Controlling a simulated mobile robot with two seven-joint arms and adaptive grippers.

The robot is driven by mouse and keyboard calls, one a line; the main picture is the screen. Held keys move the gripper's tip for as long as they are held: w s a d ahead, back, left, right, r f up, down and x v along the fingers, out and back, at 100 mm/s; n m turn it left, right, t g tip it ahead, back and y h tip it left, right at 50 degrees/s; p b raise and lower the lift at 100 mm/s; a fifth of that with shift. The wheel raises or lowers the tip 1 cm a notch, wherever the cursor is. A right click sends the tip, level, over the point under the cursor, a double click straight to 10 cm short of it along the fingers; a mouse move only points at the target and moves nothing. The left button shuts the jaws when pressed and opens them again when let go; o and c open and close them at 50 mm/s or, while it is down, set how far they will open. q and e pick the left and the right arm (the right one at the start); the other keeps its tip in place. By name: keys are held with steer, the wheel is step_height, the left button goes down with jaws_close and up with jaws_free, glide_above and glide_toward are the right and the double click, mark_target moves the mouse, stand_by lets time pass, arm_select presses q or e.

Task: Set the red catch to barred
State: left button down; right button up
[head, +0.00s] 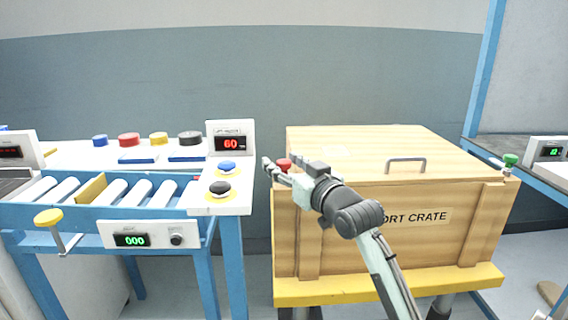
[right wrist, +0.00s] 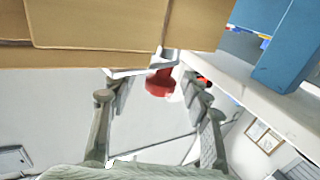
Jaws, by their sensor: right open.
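My left gripper is not in view.
A blue-framed roller bench (head: 230,250) with buttons and displays stands close on the left. A narrow gap separates it from the crate.

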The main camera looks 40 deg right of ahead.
steer(key=shift+c, duration=0.5)
jaws_close()
